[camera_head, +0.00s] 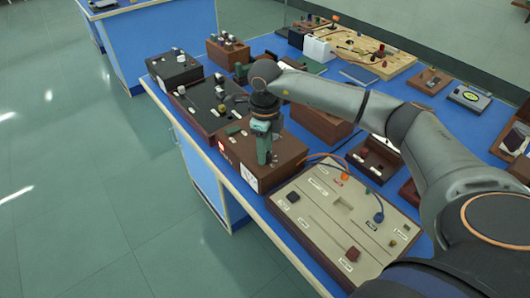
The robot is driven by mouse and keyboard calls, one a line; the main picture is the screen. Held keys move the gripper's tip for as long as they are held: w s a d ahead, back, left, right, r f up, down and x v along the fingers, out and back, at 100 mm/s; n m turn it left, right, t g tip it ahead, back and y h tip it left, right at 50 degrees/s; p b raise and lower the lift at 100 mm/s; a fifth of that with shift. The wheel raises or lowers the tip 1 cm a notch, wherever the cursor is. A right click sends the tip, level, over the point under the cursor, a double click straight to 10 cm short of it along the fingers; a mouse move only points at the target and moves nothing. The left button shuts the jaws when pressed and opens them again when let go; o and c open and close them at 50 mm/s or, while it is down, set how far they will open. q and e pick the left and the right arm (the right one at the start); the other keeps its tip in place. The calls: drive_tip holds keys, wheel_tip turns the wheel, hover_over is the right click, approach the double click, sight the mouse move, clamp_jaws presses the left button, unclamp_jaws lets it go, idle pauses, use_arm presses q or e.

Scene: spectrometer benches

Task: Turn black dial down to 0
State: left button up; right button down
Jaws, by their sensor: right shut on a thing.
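My right gripper (264,157) reaches down from the arm on the right, with its fingers pointing down at the top of a brown box (290,152). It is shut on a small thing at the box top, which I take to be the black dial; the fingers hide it. The dial's setting and any marks around it cannot be read from here. My left gripper is not in view.
A beige panel (317,238) with small knobs and orange and blue cables lies right beside the box. A dark box (209,108) with switches stands on the other side. More instruments and a wooden board (343,49) fill the blue bench behind. The floor at left is clear.

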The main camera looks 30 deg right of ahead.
drive_tip(key=n+b, duration=0.1)
drive_tip(key=n, duration=0.2)
drive_tip(key=shift+f+n, duration=0.1)
drive_tip(key=shift+n, duration=0.3)
drive_tip(key=n+b, duration=0.1)
drive_tip(key=n, duration=0.2)
drive_tip(key=shift+n+b, duration=0.3)
drive_tip(key=shift+b, duration=0.05)
drive_tip(key=n+b, duration=0.1)
drive_tip(key=n, duration=0.3)
drive_tip(key=shift+n, duration=0.4)
drive_tip(key=c, duration=0.5)
unclamp_jaws()
